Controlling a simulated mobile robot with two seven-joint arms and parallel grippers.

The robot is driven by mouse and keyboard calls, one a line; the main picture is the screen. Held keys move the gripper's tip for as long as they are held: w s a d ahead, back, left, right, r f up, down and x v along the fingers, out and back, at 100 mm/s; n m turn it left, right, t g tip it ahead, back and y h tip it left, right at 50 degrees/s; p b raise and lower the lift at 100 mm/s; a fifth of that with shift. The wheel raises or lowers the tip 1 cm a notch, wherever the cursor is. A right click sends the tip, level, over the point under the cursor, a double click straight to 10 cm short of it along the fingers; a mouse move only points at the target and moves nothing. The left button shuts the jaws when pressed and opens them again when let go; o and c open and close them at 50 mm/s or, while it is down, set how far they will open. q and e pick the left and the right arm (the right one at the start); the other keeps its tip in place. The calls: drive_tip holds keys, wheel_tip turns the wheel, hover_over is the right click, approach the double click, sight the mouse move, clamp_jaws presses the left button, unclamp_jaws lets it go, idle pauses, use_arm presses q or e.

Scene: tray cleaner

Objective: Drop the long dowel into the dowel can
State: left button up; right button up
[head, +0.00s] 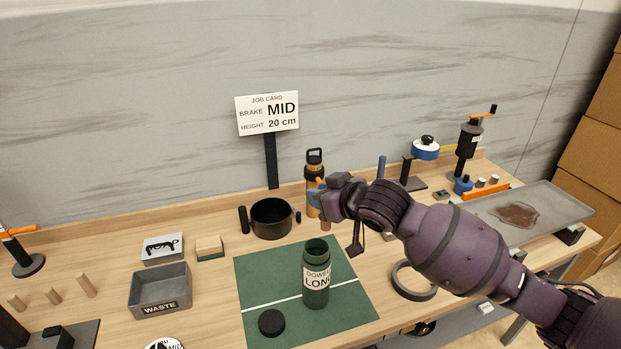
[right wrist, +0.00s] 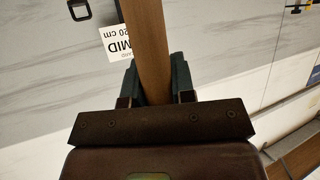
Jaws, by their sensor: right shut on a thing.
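The dowel can (head: 316,290) is a dark green upright cylinder labelled "LONG". It stands open-topped on the green mat (head: 265,265). A round black lid (head: 271,322) lies on the mat in front of it, to the left. My right gripper (head: 322,200) is above the can, shut on the long wooden dowel. The dowel (right wrist: 151,45) runs between the two fingers in the right wrist view; in the head view only a short tan end (head: 325,227) shows below the gripper, above the can's mouth and apart from it. My left gripper is not in view.
A black pot (head: 272,218) and an orange bottle (head: 312,170) stand behind the mat. A grey waste bin (head: 160,292) and wooden pegs (head: 87,285) are at left. A black ring (head: 414,281) lies right of the mat. A metal tray (head: 560,205) is at far right.

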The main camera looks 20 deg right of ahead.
use_arm(q)
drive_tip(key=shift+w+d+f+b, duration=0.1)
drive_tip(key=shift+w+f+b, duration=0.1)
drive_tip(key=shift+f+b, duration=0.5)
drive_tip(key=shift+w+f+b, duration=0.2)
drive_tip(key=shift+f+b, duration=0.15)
drive_tip(key=shift+b, duration=0.65)
use_arm(e)
wheel_tip(320, 180, down, 8)
drive_tip(key=a+n+g+y, duration=0.2)
drive_tip(key=n+y, duration=0.2)
drive_tip(key=shift+w+f+g, duration=0.15)
drive_tip(key=shift+w+g, duration=0.1)
drive_tip(key=shift+g, duration=0.15)
drive_tip(key=o, duration=1)
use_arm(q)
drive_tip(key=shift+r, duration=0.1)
